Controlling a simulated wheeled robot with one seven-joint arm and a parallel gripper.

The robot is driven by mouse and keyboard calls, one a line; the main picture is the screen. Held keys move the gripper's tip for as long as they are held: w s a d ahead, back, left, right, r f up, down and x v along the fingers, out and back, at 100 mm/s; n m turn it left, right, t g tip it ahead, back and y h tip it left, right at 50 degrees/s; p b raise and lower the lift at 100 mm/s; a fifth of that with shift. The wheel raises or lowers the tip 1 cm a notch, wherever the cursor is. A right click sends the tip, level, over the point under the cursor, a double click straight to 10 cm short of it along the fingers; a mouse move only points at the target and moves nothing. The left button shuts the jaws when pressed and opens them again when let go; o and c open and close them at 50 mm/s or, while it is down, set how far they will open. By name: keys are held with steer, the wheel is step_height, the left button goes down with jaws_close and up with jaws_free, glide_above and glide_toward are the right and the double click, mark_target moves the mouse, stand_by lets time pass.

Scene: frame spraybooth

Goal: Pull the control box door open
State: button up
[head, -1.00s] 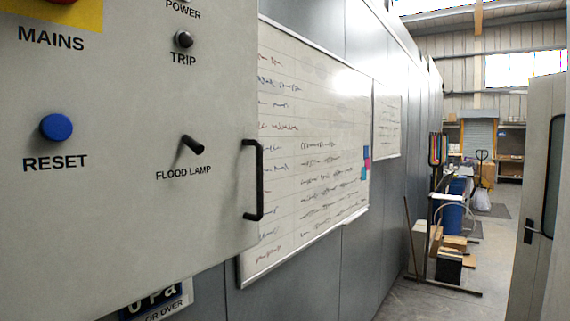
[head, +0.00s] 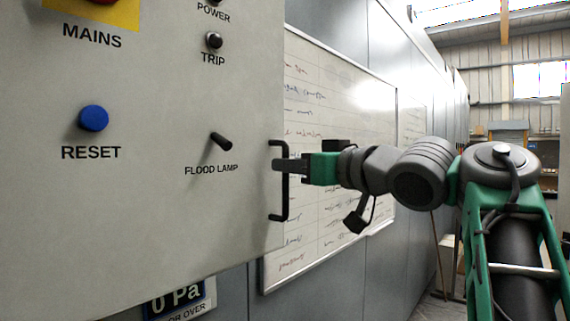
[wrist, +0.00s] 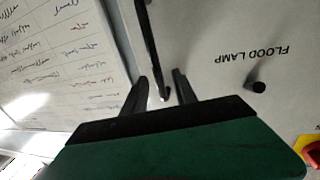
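The control box door (head: 150,215) is a light grey panel filling the left of the head view. I cannot see a gap that shows whether it is ajar. Its black bar handle (head: 285,203) stands upright near the door's right edge. My gripper (head: 277,165) reaches in from the right at the handle's upper half. In the wrist view my gripper (wrist: 160,75) has its two dark fingers spread apart, with the handle (wrist: 149,40) running between them. Clear space shows between the bar and the fingers. The exact depth of the fingers around the bar is hard to tell.
The door carries a blue reset button (head: 94,118), a trip knob (head: 214,40) and a flood lamp switch (head: 221,141), left of the handle. A whiteboard (head: 330,215) hangs on the wall behind my gripper. A pressure display (head: 180,297) sits below the door.

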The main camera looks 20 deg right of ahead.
steer(key=x, duration=0.2)
steer(key=shift+w+a, duration=0.1)
steer(key=shift+w, duration=0.2)
jaws_close()
stand_by(1.2)
